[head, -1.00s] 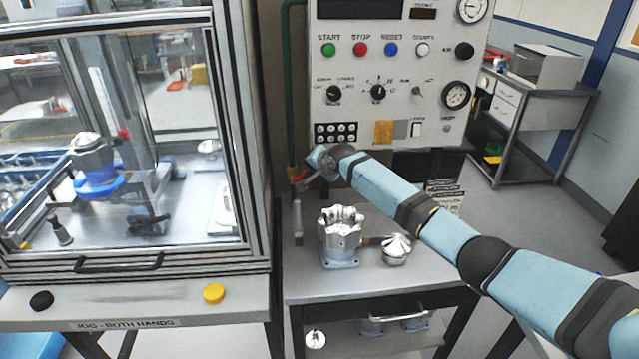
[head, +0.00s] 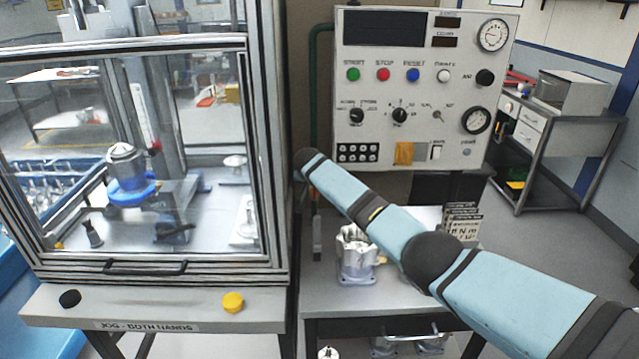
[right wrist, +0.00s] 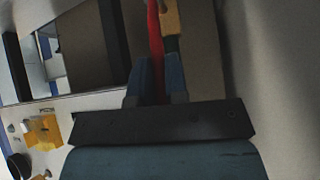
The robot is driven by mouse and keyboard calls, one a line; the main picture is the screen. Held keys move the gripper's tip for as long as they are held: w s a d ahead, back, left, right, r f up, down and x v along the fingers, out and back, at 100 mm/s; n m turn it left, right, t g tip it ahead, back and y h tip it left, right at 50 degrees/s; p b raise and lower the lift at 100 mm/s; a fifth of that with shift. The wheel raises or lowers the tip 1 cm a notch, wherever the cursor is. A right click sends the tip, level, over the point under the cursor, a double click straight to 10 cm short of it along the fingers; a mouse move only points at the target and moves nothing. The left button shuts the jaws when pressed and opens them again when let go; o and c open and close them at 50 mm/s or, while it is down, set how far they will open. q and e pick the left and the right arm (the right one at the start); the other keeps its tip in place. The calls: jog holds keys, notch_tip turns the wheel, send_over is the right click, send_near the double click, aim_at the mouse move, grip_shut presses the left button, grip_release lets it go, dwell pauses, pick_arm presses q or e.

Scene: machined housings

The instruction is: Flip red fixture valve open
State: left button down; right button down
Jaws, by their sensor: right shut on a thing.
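The red valve handle (right wrist: 154,42) shows in the right wrist view as a long red lever beside a brass valve body (right wrist: 171,18). My right gripper (right wrist: 160,82) is shut on the red handle, which runs between its two fingers. In the head view my right arm reaches across from the right to the green pipe (head: 313,90) left of the control panel. Its wrist hides the gripper and most of the valve there. My left gripper is in neither view.
The control panel (head: 380,95) hangs just right of my wrist. The glass-doored machine (head: 272,150) stands close on the left. Below my arm, a metal housing (head: 355,258) sits on the small table (head: 325,292), with a sign rack (head: 460,220) at its back right.

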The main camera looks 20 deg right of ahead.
jog(key=shift+w+a+h, duration=0.1)
jog(key=shift+a+h, duration=0.05)
jog(key=shift+h, duration=0.15)
jog(key=shift+r, duration=0.1)
jog(key=c, duration=1.3)
grip_release()
jog(key=shift+o, duration=0.8)
jog(key=shift+a, duration=0.1)
notch_tip(320, 180, up, 20)
jog(key=b, duration=0.3)
